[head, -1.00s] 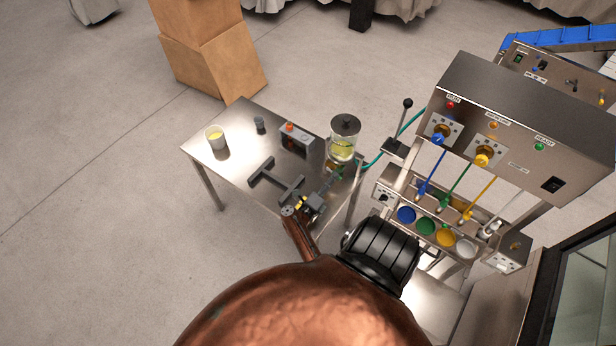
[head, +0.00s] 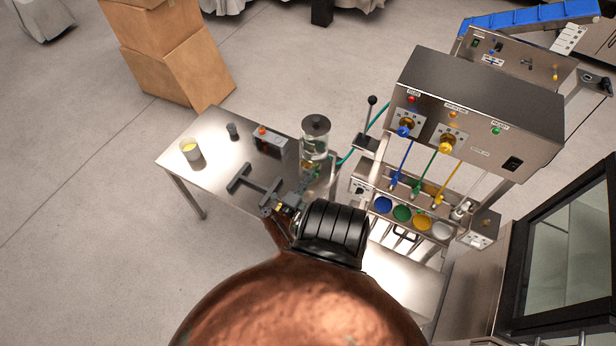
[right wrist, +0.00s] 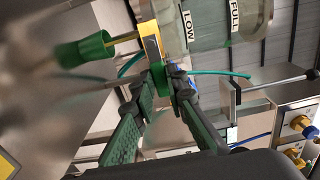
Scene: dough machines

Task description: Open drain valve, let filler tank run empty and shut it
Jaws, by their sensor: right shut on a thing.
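The filler tank (head: 315,138) is a clear cylinder with a dark lid at the right end of the steel table. It looks clear in the head view, with no yellow liquid visible. Its wall with LOW and FULL labels shows in the right wrist view (right wrist: 212,28). My right gripper (head: 308,183) is below the tank; in the right wrist view its two fingers (right wrist: 166,82) close on the green drain valve handle (right wrist: 160,76). The fingers partly cover the handle, and its exact turn is hard to tell. My left gripper is not in view.
A dosing machine (head: 480,95) stands close on the right. Cardboard boxes (head: 175,65) stand behind.

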